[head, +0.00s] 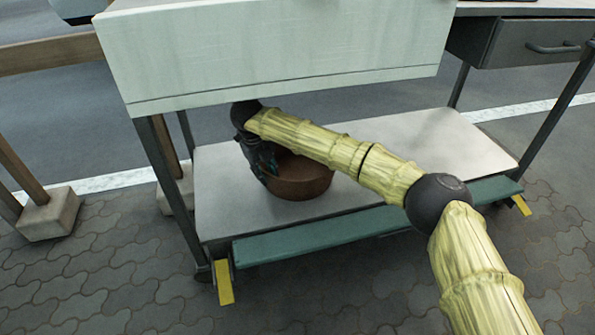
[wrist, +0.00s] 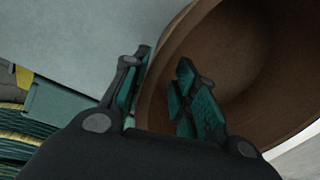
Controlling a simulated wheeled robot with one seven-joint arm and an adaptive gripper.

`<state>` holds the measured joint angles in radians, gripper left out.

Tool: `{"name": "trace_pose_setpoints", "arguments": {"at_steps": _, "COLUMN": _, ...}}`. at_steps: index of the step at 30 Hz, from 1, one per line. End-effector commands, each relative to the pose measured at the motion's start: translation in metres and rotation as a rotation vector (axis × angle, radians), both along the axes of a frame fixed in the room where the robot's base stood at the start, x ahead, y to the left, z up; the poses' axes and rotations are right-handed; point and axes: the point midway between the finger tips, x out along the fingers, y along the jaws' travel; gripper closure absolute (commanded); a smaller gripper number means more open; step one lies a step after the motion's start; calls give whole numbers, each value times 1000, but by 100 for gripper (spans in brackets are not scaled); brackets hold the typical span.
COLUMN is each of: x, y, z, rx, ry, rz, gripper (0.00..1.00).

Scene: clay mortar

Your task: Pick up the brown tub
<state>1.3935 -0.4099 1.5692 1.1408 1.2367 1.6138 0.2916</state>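The brown tub (head: 305,183) is a round, open, upright vessel on the grey lower shelf of a cart in the head view. My arm crosses above it and hides part of its rim. My gripper (head: 264,166) is at the tub's left side, pointing down. In the wrist view the tub (wrist: 265,65) fills the upper right. My gripper (wrist: 160,93) straddles its rim there, one finger outside the wall and one inside. The fingers stand apart, with some gap beside the wall; firm contact does not show.
The lower shelf (head: 445,140) is otherwise bare to the right of the tub. A pale cabinet body (head: 270,50) hangs low above it. A green board (head: 325,235) runs along the shelf's front edge. Metal legs (head: 160,160) stand at the corners.

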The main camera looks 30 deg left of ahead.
Motion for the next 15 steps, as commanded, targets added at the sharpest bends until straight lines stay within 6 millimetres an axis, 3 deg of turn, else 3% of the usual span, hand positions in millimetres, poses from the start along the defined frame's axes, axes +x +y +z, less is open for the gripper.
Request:
{"name": "trace_pose_setpoints", "arguments": {"at_steps": 5, "x": 3, "y": -1, "z": -23, "rx": 0, "ry": -1, "rz": 0, "gripper": 72}}
{"name": "trace_pose_setpoints", "arguments": {"at_steps": 15, "x": 4, "y": -1, "z": -26, "rx": 0, "ry": -1, "rz": 0, "gripper": 72}}
